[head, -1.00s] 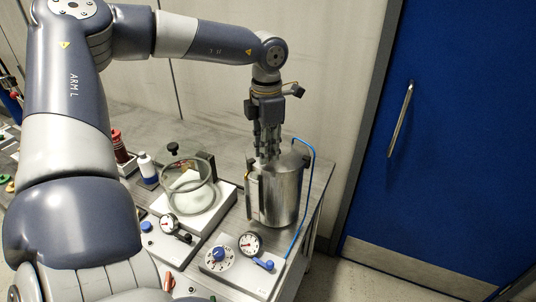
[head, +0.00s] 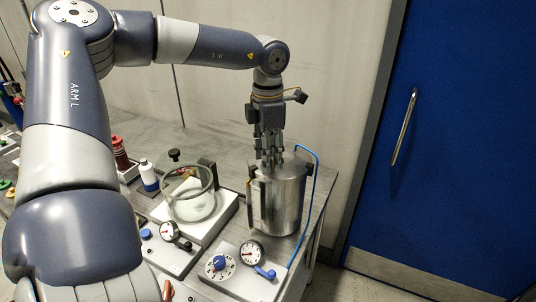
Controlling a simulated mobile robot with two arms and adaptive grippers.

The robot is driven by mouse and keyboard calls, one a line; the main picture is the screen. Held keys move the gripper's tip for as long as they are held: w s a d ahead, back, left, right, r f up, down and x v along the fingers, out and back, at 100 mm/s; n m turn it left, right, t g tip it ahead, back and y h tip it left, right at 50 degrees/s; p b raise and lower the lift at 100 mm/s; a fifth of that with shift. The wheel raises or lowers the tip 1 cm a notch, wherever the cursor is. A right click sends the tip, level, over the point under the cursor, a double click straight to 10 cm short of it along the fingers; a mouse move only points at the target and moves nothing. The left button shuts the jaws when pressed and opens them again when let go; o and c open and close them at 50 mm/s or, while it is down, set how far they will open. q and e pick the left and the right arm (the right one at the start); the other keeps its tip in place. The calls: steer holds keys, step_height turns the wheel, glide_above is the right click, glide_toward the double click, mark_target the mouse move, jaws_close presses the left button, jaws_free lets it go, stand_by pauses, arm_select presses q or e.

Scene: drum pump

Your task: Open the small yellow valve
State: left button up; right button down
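A small yellow part (head: 12,192) shows at the far left edge of the bench. It is too small to tell whether it is the yellow valve, and my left arm hides much of the bench beside it. My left gripper (head: 270,160) points down at the top of a metal drum (head: 278,203) on the right of the bench. Its fingers are close together, and I cannot tell whether they touch the lid or hold anything. My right gripper is not in view.
A glass vessel on a white base (head: 205,222) stands left of the drum. Two panels with gauges (head: 169,231) and blue knobs (head: 220,262) lie in front. A blue hose (head: 316,190) runs beside the drum. A blue door (head: 460,130) is at the right.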

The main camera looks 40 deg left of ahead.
arm_select(q)
step_height(320, 180, up, 12)
stand_by(0.4)
steer(key=shift+d+f, duration=0.1)
steer(key=shift+f, duration=0.05)
stand_by(0.4)
